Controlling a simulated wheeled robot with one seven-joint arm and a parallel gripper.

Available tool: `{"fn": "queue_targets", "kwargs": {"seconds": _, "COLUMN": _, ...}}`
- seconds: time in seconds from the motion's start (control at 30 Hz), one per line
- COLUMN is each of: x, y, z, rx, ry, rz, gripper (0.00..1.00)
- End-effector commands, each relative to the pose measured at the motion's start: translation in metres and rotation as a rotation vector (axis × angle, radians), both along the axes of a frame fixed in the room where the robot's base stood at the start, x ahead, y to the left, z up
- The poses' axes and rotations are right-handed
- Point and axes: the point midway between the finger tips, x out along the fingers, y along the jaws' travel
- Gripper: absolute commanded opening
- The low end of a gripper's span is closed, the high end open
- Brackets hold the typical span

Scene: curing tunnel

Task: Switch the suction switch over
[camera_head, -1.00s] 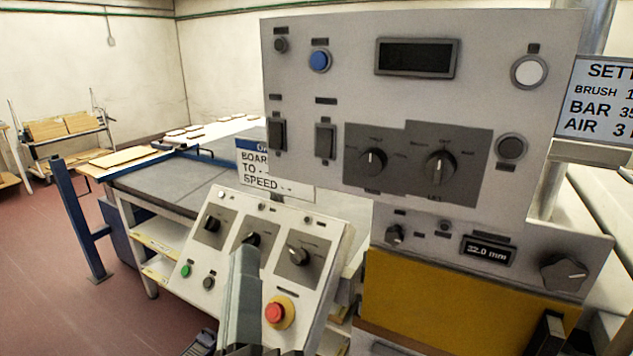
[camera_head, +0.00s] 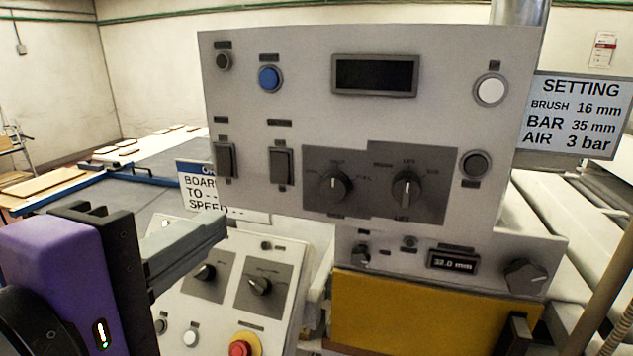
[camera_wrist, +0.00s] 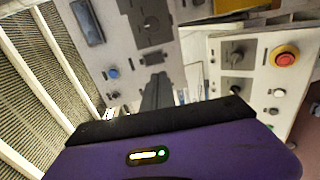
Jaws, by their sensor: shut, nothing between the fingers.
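An upright grey control panel (camera_head: 440,100) fills the middle of the head view. Its left side carries two dark rocker switches, a left one (camera_head: 224,160) and a right one (camera_head: 281,166). Two rotary knobs, a left one (camera_head: 334,187) and a right one (camera_head: 407,189), sit right of them. The labels are too small to read, so I cannot tell which is the suction switch. My gripper (camera_head: 218,230) is shut and empty, just below the left rocker in the picture and in front of the lower sloped panel (camera_head: 215,315). It also shows in the wrist view (camera_wrist: 157,90).
The sloped panel has more knobs and a red emergency stop (camera_head: 240,348), which also shows in the wrist view (camera_wrist: 285,56). A blue button (camera_head: 270,77) is above the rockers. A settings sign (camera_head: 572,118) is at right. A conveyor with boards lies behind left.

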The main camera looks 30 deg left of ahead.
Motion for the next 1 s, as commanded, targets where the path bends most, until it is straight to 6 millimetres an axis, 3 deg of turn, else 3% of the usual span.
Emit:
{"fn": "queue_targets", "kwargs": {"seconds": 0.47, "x": 0.007, "y": 0.002, "z": 0.0, "rx": -0.008, "ry": -0.005, "rz": 0.002, "gripper": 0.0}}
{"fn": "queue_targets", "kwargs": {"seconds": 1.0, "x": 0.099, "y": 0.024, "z": -0.01, "rx": -0.006, "ry": -0.004, "rz": 0.002, "gripper": 0.0}}
